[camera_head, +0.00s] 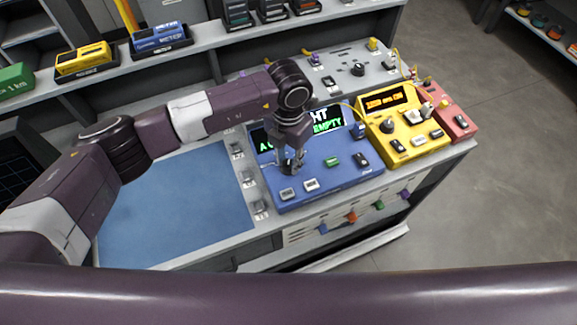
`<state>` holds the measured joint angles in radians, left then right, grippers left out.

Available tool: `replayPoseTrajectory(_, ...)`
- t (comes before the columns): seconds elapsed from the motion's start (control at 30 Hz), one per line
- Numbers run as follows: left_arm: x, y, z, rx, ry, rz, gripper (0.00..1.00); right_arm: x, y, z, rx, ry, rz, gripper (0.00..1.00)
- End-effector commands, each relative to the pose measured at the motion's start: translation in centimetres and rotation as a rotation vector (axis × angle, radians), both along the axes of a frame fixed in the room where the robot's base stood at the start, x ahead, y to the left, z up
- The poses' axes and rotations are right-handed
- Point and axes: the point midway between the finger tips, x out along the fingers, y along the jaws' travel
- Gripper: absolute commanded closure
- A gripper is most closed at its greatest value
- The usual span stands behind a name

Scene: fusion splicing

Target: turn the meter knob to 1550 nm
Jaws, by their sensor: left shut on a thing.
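A blue meter (330,174) sits on the bench, with a dark screen of green letters, partly hidden by my left arm. "EMPTY" can be read on it. My left gripper (291,167) points down onto the left part of its panel. It is shut on a small dark knob there, mostly hidden by the fingers, so its pointer and setting cannot be read. Another black knob (358,130) stands at the meter's right side. My right gripper is out of view.
A yellow device (408,150) with an orange display and a dark knob (387,126) stands to the right, beside a red unit (458,122). A grey panel (345,83) lies behind. A clear blue mat (180,210) covers the bench to the left.

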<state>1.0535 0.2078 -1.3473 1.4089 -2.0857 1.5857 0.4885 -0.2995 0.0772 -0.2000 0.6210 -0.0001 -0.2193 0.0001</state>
Motion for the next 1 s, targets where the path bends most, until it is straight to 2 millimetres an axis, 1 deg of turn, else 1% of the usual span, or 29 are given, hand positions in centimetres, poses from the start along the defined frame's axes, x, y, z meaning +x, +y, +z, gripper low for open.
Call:
replayPoseTrajectory(0.03,0.2,0.0,-0.5,0.000,-0.005,-0.039,0.99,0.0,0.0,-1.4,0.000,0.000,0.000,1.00)
replayPoseTrajectory(0.1,0.2,0.0,-0.5,-0.001,-0.004,-0.092,0.99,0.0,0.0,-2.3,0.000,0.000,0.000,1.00)
replayPoseTrajectory(0.3,0.2,0.0,-0.3,0.000,-0.005,-0.214,0.99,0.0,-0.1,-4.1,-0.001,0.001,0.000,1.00)
replayPoseTrajectory(0.4,0.1,0.0,-0.2,0.000,-0.004,-0.258,0.99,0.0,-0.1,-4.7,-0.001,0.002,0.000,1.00)
replayPoseTrajectory(0.6,0.1,0.0,0.0,-0.001,-0.003,-0.310,0.99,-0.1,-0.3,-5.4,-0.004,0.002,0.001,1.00)
replayPoseTrajectory(1.0,0.1,0.0,0.2,-0.001,-0.003,-0.326,0.99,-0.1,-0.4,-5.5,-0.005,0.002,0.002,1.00)
